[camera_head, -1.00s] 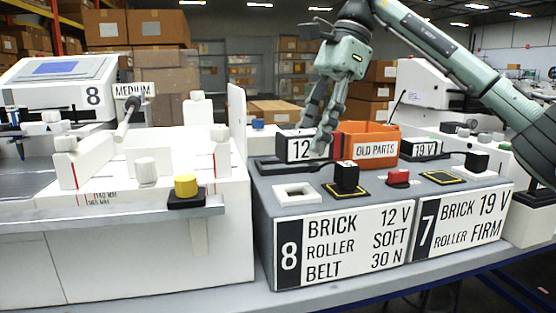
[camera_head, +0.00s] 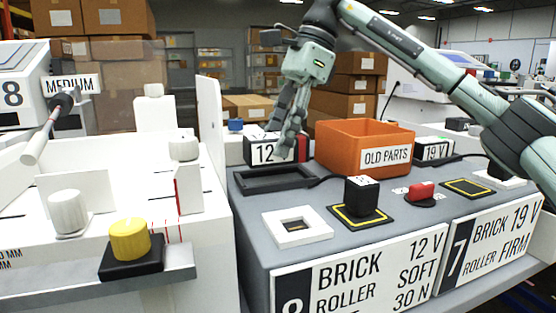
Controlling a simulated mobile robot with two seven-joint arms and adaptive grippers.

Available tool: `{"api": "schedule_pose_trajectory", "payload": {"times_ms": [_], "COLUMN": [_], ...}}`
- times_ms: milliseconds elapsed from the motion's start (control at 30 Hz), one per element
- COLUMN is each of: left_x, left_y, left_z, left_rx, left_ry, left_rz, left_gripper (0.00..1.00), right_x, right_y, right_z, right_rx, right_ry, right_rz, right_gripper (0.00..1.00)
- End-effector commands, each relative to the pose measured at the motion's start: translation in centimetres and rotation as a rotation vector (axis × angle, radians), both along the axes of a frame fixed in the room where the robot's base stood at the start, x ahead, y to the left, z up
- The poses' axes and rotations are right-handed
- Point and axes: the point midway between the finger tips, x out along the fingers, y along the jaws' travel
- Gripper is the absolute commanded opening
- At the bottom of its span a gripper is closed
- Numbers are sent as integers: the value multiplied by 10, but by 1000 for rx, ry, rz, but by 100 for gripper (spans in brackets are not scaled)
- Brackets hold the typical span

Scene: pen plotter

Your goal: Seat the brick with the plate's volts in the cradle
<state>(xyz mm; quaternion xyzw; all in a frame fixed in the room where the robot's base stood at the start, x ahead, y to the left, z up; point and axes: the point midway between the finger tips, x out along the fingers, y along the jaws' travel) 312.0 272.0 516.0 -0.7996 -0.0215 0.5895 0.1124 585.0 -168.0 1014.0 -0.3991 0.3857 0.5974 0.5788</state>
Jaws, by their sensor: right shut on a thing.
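My right gripper (camera_head: 285,146) points down and is shut on a brick (camera_head: 263,150) with a white face reading "12"; the fingers hide the rest of its label. A shallow black tray (camera_head: 273,191), likely the cradle, lies empty on the grey bench top, with a cable at its right. The held brick shows at the tray's rear edge; I cannot tell whether it is above or behind it. The plate marked 8 (camera_head: 352,278) reads brick 12 V, roller soft, 30 N. A second brick (camera_head: 433,148) marked 19 V stands at the back right. My left gripper is out of view.
An orange "OLD PARTS" bin (camera_head: 340,148) stands close right of the held brick. In front are a white square frame (camera_head: 282,236), a black block (camera_head: 362,195) and a red knob (camera_head: 421,190). The white machine wall (camera_head: 211,140) rises at left. Plate 7 (camera_head: 490,245) reads 19 V.

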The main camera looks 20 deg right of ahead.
Motion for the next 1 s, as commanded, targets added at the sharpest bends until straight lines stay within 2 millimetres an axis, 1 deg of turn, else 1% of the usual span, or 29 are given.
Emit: {"api": "schedule_pose_trajectory", "payload": {"times_ms": [167, 267, 400, 633, 667, 800, 1000], "left_x": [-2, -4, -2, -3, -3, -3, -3], "left_y": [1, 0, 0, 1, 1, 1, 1], "left_z": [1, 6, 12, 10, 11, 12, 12], "left_rx": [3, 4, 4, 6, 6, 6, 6], "left_ry": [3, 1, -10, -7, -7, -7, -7], "left_rz": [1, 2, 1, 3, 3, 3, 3], "left_gripper": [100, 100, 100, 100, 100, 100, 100], "right_x": [0, 0, 0, 0, 0, 0, 0], "right_y": [-1, 0, 0, 0, 0, 0, 0], "right_z": [-22, -34, -36, -40, -39, -39, -39], "right_rx": [-1, 1, 1, 1, 0, 0, 0], "right_ry": [2, 0, -1, 1, 1, 1, 1], "right_rz": [0, 0, 1, 1, 0, 0, 0], "right_gripper": [5, 5, 5, 5, 50, 67, 67]}}
